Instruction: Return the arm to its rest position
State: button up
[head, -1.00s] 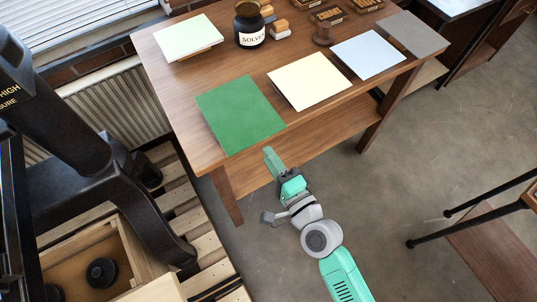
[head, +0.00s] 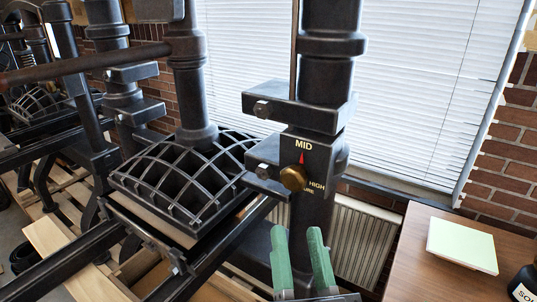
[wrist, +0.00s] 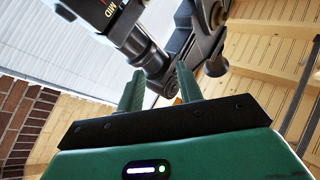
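My gripper (head: 297,232) rises at the bottom centre of the head view, its two green fingers upright and apart. The wrist view shows the same fingers (wrist: 160,70) with a clear gap and nothing held between them. In the head view the gripper is in front of the black press, below its pressure dial (head: 293,178). Whether it touches the press cannot be told. The rest of my arm is out of the head view.
The black press with its ribbed platen (head: 186,180) and long rails fills the left and middle. A radiator (head: 358,245) stands behind the gripper. At right, a wooden table (head: 410,255) holds a pale sheet stack (head: 462,245) and part of a dark jar (head: 522,285).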

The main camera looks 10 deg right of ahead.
jog(key=s+a+r+n+t+y+p, duration=0.1)
jog(key=s+a+r+n, duration=0.2)
jog(key=a+r, duration=0.35)
jog(key=s+a+r+n+t+y, duration=0.1)
jog(key=s+a+r+n+t, duration=0.2)
jog(key=r, duration=0.6)
notch_tip(320, 180, up, 35)
jog(key=w+g+p, duration=0.1)
jog(key=p, duration=3.4)
jog(key=shift+w+a+m+g+y+p, duration=0.3)
jog(key=shift+a+y+p, duration=0.1)
jog(key=shift+a, duration=0.05)
jog(key=shift+f, duration=0.1)
